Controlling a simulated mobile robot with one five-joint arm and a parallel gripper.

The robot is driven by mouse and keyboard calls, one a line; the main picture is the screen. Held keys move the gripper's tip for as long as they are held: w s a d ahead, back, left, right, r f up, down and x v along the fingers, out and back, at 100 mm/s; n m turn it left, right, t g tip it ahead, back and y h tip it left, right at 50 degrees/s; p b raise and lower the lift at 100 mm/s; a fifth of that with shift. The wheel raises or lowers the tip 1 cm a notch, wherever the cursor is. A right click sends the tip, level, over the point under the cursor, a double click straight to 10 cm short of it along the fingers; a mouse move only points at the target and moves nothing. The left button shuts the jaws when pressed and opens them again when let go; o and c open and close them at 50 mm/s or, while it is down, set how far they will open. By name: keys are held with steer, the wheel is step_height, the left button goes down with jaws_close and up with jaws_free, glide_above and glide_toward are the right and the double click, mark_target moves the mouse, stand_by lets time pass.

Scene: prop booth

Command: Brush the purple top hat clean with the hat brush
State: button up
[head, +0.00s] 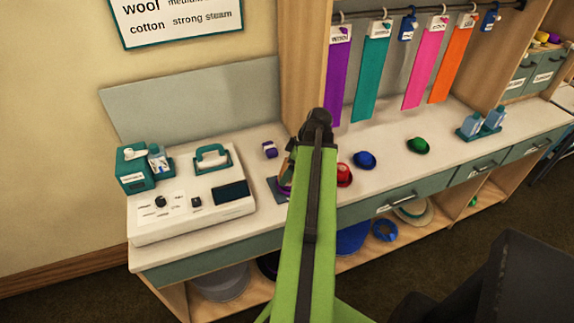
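A purple hat (285,189) sits on a dark mat (273,184) on the counter, mostly hidden behind my green arm. Only a thin part of its left side shows, so its shape is unclear. My gripper (289,166) points down just left of my arm's dark end joint, above or close to the purple hat. Its fingers are largely hidden, and I cannot tell whether they are open or hold anything. A small purple and white item (270,149) lies behind the mat. It is too small to identify. I cannot make out the hat brush for certain.
A white steam station (195,195) with a teal-handled iron (212,158) fills the counter's left. Red (345,175), blue (365,160) and green (418,146) hats stand right of my arm. Coloured ribbons (372,78) hang behind. Blue bottles (472,124) stand far right. Counter between is clear.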

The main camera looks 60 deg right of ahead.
steer(key=shift+s+a+r, duration=0.1)
steer(key=shift+s+a, duration=0.35)
steer(key=shift+s, duration=0.2)
steer(key=shift+s+a, duration=0.4)
steer(key=shift+s, duration=0.2)
steer(key=shift+r, duration=0.1)
step_height(320, 180, up, 6)
steer(key=p, duration=0.6)
step_height(320, 180, up, 3)
steer(key=p, duration=0.3)
